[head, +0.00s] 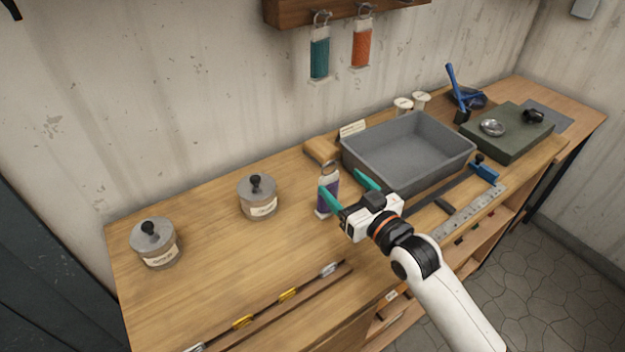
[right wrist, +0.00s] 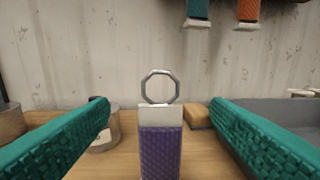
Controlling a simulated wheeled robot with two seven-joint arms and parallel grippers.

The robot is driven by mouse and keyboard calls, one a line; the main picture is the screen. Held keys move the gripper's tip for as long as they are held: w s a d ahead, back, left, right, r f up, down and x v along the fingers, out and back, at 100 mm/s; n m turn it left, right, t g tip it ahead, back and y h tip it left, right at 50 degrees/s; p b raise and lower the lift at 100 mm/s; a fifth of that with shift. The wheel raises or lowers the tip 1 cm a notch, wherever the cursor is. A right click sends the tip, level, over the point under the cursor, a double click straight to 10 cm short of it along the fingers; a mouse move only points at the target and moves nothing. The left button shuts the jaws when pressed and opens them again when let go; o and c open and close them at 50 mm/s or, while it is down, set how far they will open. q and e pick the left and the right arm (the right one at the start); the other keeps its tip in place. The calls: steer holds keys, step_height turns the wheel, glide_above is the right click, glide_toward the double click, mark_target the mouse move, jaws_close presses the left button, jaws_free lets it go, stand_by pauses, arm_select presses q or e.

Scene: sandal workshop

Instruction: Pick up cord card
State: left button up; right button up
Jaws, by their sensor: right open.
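A purple cord card (head: 328,192) with pale ends stands upright on the bench. In the right wrist view the purple card (right wrist: 161,150) shows a metal ring on top, centred in the gap between my fingers. My right gripper (head: 349,190) is open and empty, its teal fingers close to the card. I cannot tell whether the card is between the fingertips or just beyond them. A teal cord card (head: 320,56) and an orange cord card (head: 362,46) hang by rings from the wooden rack (head: 335,9) on the wall. My left gripper is not in view.
A grey tray (head: 408,178) stands right behind my gripper, with a wooden block (head: 320,151) beside it. Two lidded pots (head: 257,201) (head: 155,246) stand at left. A metal ruler (head: 468,211) lies at right, and a rail with clips (head: 285,298) at front. Bench between pots and rail is clear.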

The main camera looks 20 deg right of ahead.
steer(key=shift+w+f, duration=0.3)
steer(key=shift+f, duration=0.1)
steer(key=f, duration=0.5)
steer(key=shift+s, duration=0.4)
steer(key=shift+w+f, duration=0.45)
steer(key=shift+f, duration=0.3)
steer(key=shift+w+a+f, duration=0.1)
steer(key=shift+w+a, duration=0.2)
steer(key=shift+w, duration=0.25)
steer(key=p+x, duration=0.1)
steer(key=x, duration=0.3)
steer(key=shift+w, duration=0.35)
steer(key=shift+w+a, duration=0.2)
steer(key=shift+w, duration=0.3)
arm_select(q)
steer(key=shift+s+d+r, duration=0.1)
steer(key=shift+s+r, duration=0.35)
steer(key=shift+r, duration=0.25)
arm_select(e)
steer(key=shift+s, duration=0.1)
steer(key=shift+c, duration=1.3)
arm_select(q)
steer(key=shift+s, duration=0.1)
arm_select(e)
steer(key=c, duration=0.9)
